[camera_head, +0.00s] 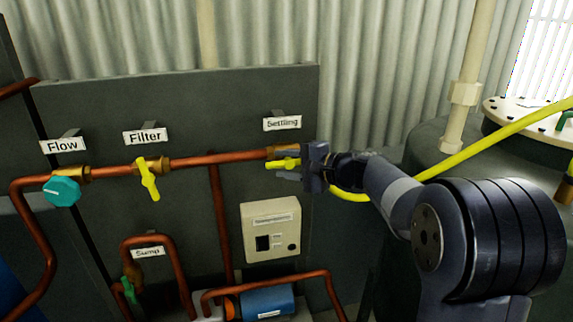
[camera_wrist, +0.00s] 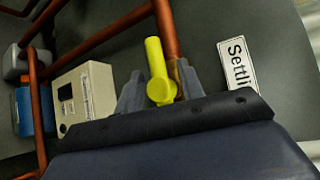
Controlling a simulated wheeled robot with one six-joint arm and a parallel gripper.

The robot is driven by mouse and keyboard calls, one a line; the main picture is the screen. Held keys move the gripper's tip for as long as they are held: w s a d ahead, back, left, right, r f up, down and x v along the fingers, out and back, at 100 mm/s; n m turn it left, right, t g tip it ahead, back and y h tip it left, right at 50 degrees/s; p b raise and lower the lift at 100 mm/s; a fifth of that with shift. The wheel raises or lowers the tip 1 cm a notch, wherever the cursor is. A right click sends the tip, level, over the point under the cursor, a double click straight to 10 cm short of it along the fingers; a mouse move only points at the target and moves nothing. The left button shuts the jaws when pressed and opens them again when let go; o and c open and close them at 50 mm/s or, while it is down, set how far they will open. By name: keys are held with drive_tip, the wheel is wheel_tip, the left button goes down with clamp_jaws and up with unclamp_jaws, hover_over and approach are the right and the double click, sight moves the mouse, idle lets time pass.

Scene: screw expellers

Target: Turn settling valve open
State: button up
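The settling valve's yellow handle (camera_head: 281,164) is at the right end of the copper pipe, below the "Settling" label (camera_head: 282,123). It looks roughly in line with the pipe. My gripper (camera_head: 291,165) reaches in from the right with its fingers at the handle. In the wrist view, the yellow handle (camera_wrist: 156,68) stands between my two grey fingers (camera_wrist: 160,90), with a gap visible on each side. The fingers are open around it. The "Settling" label (camera_wrist: 238,65) is right of them. My gripper's body hides the lower part of the valve.
The filter valve's yellow handle (camera_head: 149,180) and the teal flow knob (camera_head: 62,191) are farther left on the pipe. A beige switch box (camera_head: 270,230) is below my gripper. A blue motor (camera_head: 267,302) is lower down. A yellow hose (camera_head: 480,145) runs behind my arm to a tank at right.

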drive_tip(key=shift+d, duration=0.1)
drive_tip(key=b+v, duration=0.2)
drive_tip(key=v, duration=0.8)
drive_tip(key=shift+s+d, duration=0.2)
drive_tip(key=shift+d, duration=0.05)
drive_tip(key=p+x, duration=0.2)
drive_tip(key=x, duration=0.9)
drive_tip(key=shift+a+r, duration=0.1)
drive_tip(key=shift+r, duration=0.05)
drive_tip(key=shift+y, duration=0.3)
drive_tip(key=shift+d, duration=0.2)
